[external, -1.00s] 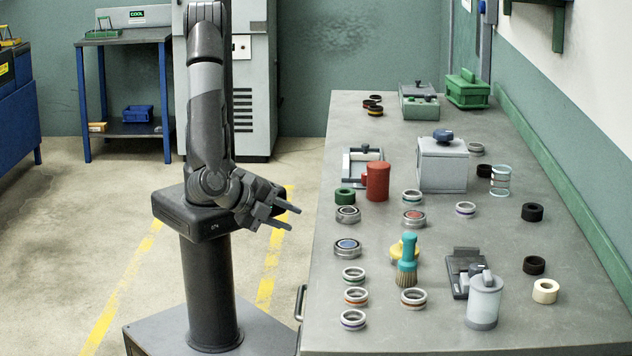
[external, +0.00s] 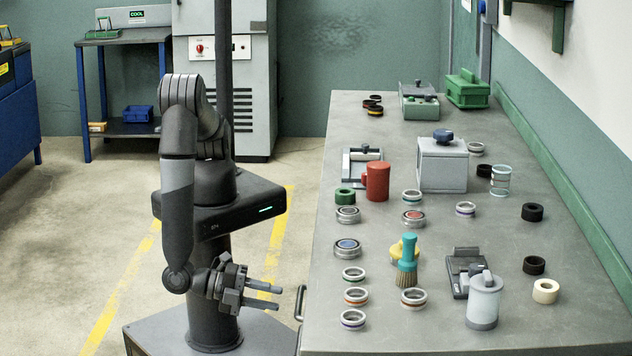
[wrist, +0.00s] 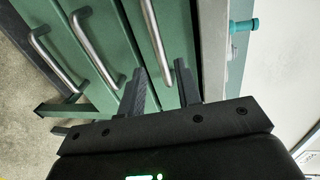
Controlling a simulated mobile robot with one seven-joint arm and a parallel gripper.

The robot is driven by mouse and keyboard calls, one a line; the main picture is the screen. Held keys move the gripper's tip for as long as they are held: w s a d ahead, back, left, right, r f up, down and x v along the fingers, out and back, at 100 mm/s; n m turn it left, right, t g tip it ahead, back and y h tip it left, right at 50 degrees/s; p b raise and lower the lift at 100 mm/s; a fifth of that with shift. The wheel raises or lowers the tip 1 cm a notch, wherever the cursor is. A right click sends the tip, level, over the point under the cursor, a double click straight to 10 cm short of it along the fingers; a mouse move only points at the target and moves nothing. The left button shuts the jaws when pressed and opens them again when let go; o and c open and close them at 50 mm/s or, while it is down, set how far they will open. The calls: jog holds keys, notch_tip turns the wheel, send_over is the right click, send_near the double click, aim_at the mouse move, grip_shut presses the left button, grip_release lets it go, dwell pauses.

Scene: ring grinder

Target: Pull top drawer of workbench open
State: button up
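The workbench's top drawer (wrist: 178,38) is a green front just under the grey worktop edge in the wrist view, which shows the bench turned on its side. Its curved metal handle (wrist: 154,38) lies ahead of my gripper (wrist: 159,82), roughly in line with the gap between the fingers. The drawer front looks flush with its neighbours. In the external view, my gripper (external: 281,297) is open and empty. It points right at the bench side, a little short of a handle (external: 300,303) at the worktop's left edge. The fingers appear apart from the handle.
Two lower drawer handles (wrist: 96,48) show in the wrist view. The grey worktop (external: 450,325) carries several rings, a red mug (external: 377,182), a brush (external: 407,258) and a lidded pot (external: 484,301).

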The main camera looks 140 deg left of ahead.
aim_at(299, 300)
jog(key=x, duration=0.7)
jog(key=shift+a, duration=0.1)
jog(key=shift+c, duration=0.4)
grip_shut()
